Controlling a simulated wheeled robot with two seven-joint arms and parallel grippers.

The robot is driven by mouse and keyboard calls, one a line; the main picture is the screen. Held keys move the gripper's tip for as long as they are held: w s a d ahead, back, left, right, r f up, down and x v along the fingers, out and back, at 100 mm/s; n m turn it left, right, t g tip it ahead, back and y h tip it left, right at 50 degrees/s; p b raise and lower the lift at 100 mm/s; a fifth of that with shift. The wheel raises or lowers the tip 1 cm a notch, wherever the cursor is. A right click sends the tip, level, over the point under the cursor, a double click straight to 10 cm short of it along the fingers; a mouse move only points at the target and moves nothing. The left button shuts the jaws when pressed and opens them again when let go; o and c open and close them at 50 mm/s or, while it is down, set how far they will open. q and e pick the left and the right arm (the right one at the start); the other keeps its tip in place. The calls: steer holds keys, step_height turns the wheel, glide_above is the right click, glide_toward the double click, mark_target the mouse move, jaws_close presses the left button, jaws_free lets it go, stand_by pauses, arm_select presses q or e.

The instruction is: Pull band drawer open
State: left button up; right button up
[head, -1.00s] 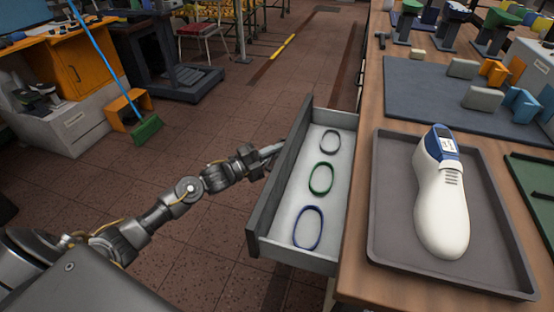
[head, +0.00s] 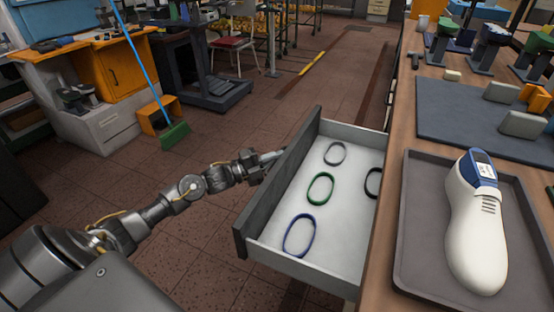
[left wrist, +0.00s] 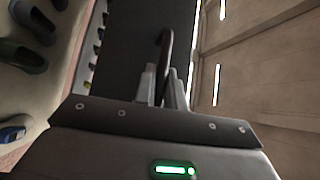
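The band drawer (head: 335,258) stands pulled out from the left side of the workbench. Its grey front panel (head: 275,190) faces left. Inside lie a grey band (head: 326,154), a green band (head: 309,188), a blue band (head: 286,238) and, partly hidden at the bench edge, a dark band (head: 367,182). My left gripper (head: 272,156) is at the outer face of the front panel. In the left wrist view, its fingers (left wrist: 163,88) are closed around the dark handle bar (left wrist: 166,45). The handle is mostly hidden in the head view. My right gripper is not in view.
A grey tray (head: 417,250) with a white and blue shoe last (head: 474,230) sits on the wooden bench beside the drawer. A dark mat (head: 450,110) with blocks lies behind it. The tiled floor left of the drawer is clear; a green broom (head: 174,134) stands farther off.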

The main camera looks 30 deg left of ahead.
arm_select(q)
steer(key=shift+o, duration=0.6)
steer(key=shift+s+a+f, duration=0.1)
steer(key=shift+s+a, duration=0.1)
steer(key=shift+s, duration=0.05)
steer(key=v, duration=1)
steer(key=shift+s, duration=0.1)
